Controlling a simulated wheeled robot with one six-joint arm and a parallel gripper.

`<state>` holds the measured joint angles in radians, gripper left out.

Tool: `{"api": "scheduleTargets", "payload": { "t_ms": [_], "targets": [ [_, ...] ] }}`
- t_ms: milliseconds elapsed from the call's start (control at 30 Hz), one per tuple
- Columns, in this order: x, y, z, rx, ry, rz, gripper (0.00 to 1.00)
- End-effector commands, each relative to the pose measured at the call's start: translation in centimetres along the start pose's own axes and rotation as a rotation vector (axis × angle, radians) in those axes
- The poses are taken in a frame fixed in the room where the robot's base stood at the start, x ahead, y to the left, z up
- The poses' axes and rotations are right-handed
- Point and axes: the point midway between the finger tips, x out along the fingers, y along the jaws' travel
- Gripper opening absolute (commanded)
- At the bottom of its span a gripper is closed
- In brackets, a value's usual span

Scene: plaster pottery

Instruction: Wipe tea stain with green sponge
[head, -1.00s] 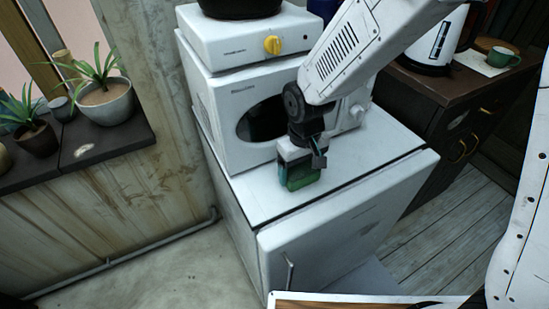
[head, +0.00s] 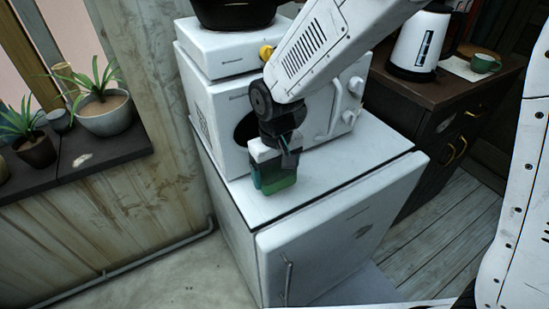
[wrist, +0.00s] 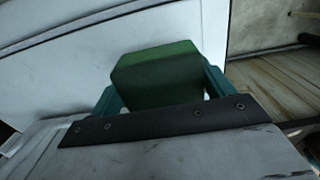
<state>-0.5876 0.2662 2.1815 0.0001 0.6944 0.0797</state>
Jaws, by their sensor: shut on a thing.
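My gripper (head: 273,181) is over the near left part of the white fridge top (head: 335,178), in front of the microwave. It is shut on the green sponge (wrist: 158,75), which sits between the two teal fingers in the wrist view. In the head view the sponge (head: 281,187) shows low between the fingers, at or just above the white top; I cannot tell whether it touches. I see no tea stain in either view; my gripper and the sponge may cover part of the surface.
A white microwave (head: 215,108) stands behind my gripper, with a white cooker (head: 225,58) and black pot (head: 235,12) on it. A dark cabinet at right holds a kettle (head: 418,45) and green cup (head: 484,63). Potted plants (head: 105,112) stand at left. The fridge top's right side is clear.

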Motion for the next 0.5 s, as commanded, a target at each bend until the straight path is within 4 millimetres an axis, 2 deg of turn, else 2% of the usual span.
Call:
{"api": "scheduleTargets", "payload": {
  "t_ms": [500],
  "targets": [
    [-4.3, 0.5, 0.1, 0.008, 0.001, 0.000, 0.59]
  ]
}}
